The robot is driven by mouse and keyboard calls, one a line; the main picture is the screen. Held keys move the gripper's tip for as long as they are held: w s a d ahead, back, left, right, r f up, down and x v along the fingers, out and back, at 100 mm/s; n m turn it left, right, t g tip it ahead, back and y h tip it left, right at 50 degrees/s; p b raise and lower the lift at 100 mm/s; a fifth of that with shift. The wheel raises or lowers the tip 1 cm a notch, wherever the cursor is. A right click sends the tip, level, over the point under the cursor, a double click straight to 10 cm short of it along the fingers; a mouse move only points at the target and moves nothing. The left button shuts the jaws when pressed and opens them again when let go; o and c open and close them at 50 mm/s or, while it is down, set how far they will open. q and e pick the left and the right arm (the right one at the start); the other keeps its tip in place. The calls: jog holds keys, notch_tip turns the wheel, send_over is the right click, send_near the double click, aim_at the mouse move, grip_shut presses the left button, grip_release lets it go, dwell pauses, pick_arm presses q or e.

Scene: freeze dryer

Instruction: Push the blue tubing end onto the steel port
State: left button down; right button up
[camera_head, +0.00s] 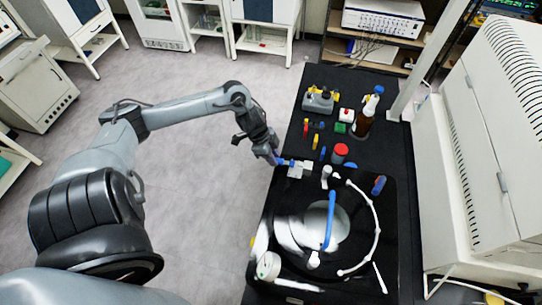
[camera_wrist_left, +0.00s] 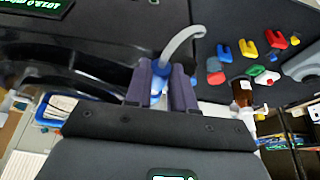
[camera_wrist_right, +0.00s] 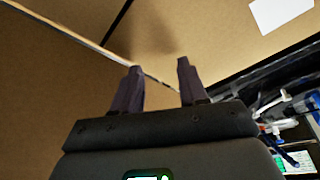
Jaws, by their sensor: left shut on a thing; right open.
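My left gripper (camera_head: 275,158) is at the left edge of the black bench, its jaws shut on a blue piece (camera_head: 283,161), which looks like the blue tubing end. In the left wrist view the blue piece (camera_wrist_left: 158,85) sits between the two fingers, and a pale grey curved tube (camera_wrist_left: 183,43) rises just beyond it. White blocks (camera_head: 297,169) lie right beside the fingertips. A pale upright fitting (camera_head: 326,172), possibly the steel port, stands further right; I cannot be sure. My right gripper (camera_wrist_right: 158,75) is open and empty, seen only in its own wrist view.
A red-capped jar (camera_head: 340,151), a brown bottle (camera_head: 364,122) and small coloured parts stand behind. A large white cabinet (camera_head: 480,150) borders the bench's right side.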

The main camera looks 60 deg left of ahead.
aim_at(283, 160)
pick_arm(q)
jog(key=shift+w+d+p, duration=0.35)
jog(key=shift+w+d, duration=0.45)
jog(key=shift+w, duration=0.1)
pick_arm(e)
jog(key=shift+r, duration=0.35)
dwell(1.6)
pick_arm(q)
jog(key=shift+w+d, duration=0.15)
jog(key=shift+d, duration=0.05)
pick_arm(e)
jog(key=shift+a+r, duration=0.1)
jog(key=shift+r, duration=0.05)
dwell(0.4)
pick_arm(q)
jog(key=c, duration=0.9)
grip_release()
jog(key=shift+w, duration=0.1)
jog(key=shift+a+r, duration=0.1)
jog(key=shift+r, duration=0.2)
jog(key=v, duration=1)
pick_arm(e)
jog(key=shift+f, duration=0.3)
pick_arm(q)
jog(key=shift+r, duration=0.1)
